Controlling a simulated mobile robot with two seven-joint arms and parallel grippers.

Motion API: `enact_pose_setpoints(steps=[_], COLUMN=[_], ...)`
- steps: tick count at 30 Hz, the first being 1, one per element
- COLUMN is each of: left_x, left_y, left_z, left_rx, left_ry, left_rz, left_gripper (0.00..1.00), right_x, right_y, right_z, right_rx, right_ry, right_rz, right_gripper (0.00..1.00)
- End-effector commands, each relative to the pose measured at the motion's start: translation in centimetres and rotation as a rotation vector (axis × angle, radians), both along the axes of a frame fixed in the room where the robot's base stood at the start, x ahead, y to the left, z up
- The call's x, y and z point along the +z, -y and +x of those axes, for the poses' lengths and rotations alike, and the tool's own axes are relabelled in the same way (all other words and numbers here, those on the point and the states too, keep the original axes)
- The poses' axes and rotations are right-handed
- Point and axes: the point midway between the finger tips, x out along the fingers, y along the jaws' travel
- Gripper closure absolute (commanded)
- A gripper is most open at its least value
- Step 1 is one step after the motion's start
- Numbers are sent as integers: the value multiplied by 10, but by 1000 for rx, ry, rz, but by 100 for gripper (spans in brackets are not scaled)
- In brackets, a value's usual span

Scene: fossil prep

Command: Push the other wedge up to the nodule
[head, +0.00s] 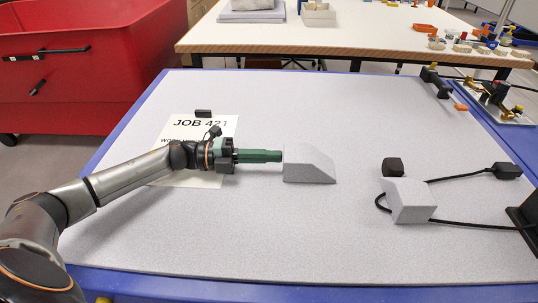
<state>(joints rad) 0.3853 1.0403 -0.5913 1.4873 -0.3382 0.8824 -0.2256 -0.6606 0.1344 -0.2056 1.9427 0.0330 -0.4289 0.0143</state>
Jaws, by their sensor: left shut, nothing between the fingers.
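A light grey wedge (307,166) lies on the grey mat (270,230), its sloped side facing right. My left gripper (280,156) is shut and empty, with its green fingertips at the wedge's left face; they appear to touch it. A dark, faceted lump (392,167), which looks like the nodule, sits to the right. A second light grey wedge (408,201) stands close in front of the lump; I cannot tell whether they touch. A clear gap separates the first wedge from the lump. My right gripper is not in view.
A black cable (455,223) runs around the second wedge, with a dark block (507,171) on its upper run. A JOB 421 sheet (190,127) lies under my left arm. A dark bracket (523,222) stands at the right edge. The front of the mat is clear.

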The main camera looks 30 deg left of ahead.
Motion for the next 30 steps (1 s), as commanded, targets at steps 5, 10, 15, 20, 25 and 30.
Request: enact_pose_setpoints(steps=[5, 10, 15, 20, 25, 30], left_x=[1, 3, 3, 1, 0, 0], left_y=[8, 45, 84, 103, 107, 107], left_z=[4, 23, 44, 55, 57, 56], left_rx=[-2, -4, -3, -2, -1, -1], left_ry=[0, 3, 1, 0, -2, -2], left_rz=[-4, -8, -6, -2, -1, -1], left_gripper=[100, 100, 100, 100, 100, 100], right_x=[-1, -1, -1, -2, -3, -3], right_y=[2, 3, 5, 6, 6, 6], right_z=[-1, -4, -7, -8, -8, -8], right_rx=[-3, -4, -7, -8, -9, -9], right_ry=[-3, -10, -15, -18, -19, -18], right_rz=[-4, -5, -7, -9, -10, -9], right_gripper=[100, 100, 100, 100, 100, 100])
